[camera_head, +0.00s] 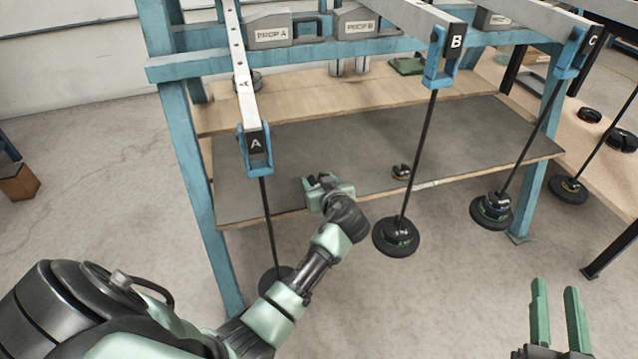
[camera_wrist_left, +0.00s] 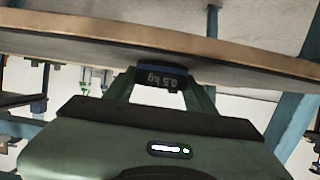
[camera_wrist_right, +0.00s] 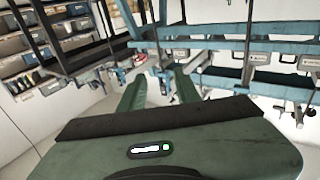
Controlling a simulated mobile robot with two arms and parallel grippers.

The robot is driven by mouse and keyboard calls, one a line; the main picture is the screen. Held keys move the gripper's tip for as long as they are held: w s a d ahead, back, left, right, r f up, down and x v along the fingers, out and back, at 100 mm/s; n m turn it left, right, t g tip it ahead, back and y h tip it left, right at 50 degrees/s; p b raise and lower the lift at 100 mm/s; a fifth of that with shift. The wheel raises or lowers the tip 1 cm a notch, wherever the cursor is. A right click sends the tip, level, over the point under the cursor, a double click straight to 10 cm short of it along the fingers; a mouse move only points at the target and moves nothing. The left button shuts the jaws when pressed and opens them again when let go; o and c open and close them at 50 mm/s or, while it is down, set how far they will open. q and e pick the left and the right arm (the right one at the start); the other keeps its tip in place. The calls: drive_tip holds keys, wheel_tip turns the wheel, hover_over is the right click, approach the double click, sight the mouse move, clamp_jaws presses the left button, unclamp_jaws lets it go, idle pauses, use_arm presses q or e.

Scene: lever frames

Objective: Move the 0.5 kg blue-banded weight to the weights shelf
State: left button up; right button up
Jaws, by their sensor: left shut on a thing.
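The blue-banded 0.5 kg weight (camera_wrist_left: 162,82) shows in the left wrist view, its label upside down. It sits between the fingers of my left gripper (camera_head: 320,184), which is shut on it. In the head view this gripper is over the front left part of the grey-topped shelf (camera_head: 270,160), and the weight is mostly hidden by it. From these views I cannot tell whether the weight touches the shelf. My right gripper (camera_head: 557,312) is open and empty at the lower right, away from the frame; its spread fingers also show in the right wrist view (camera_wrist_right: 158,88).
A small dark weight (camera_head: 401,172) stands on the shelf to the right. Lever A (camera_head: 255,145) and lever B (camera_head: 440,62) hang discs on rods; the B disc (camera_head: 396,237) is right of my left wrist. A blue post (camera_head: 195,170) stands left. The shelf's middle is clear.

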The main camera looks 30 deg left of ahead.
use_arm(q)
drive_tip(key=shift+r, duration=0.1)
use_arm(e)
drive_tip(key=shift+r+t, duration=0.3)
drive_tip(key=shift+r, duration=0.1)
use_arm(q)
drive_tip(key=o, duration=1.7)
use_arm(e)
drive_tip(key=shift+r, duration=0.15)
